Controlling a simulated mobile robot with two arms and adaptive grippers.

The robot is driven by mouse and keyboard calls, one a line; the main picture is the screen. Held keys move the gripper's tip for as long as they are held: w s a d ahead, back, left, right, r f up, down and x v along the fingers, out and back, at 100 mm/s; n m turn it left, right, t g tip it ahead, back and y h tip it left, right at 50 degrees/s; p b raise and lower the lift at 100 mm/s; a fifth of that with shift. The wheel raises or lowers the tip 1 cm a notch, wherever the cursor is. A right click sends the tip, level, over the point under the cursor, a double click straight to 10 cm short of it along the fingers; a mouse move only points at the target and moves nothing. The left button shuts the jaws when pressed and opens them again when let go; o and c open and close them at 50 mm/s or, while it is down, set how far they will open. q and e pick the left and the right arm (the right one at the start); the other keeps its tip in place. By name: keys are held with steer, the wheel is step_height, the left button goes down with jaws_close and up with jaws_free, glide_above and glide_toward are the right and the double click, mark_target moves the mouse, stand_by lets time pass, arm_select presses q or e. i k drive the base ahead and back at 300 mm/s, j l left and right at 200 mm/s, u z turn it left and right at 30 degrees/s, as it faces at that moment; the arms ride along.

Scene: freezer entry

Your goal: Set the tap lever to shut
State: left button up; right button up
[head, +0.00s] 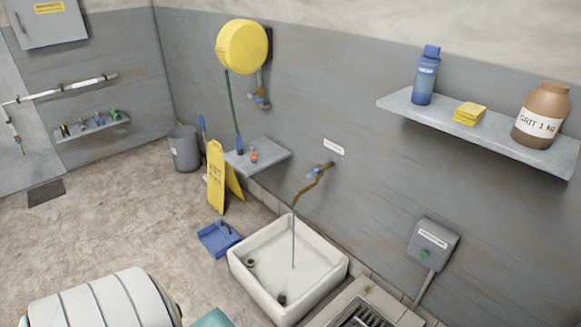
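The brass tap (308,189) is fixed to the grey wall, under a small white label (333,147). A small blue part, which looks like its lever (314,173), sits near the wall end; its exact angle is too small to tell. A thin pale stream (293,240) runs straight down from the spout into the white square basin (245,272), so water appears to be flowing. A second brass fitting with a blue part (259,99) is on the wall beneath the yellow hose reel (242,47).
A small wall shelf (270,153) is left of the tap. A yellow wet-floor sign (216,178), a grey bin (184,148) and a blue dustpan (218,239) stand near the basin. A grey box with a green button (433,245) is at right. Floor at left is mostly clear.

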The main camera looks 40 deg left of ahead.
mark_target(317, 169)
steer(key=u, duration=1.3)
steer(key=i+j, duration=0.3)
steer(key=j, duration=0.15)
steer(key=i+j+z, duration=0.1)
steer(key=i+j, duration=0.2)
steer(key=j, duration=0.15)
steer(key=i+j, duration=0.3)
steer(key=j, duration=0.15)
steer(key=z, duration=0.05)
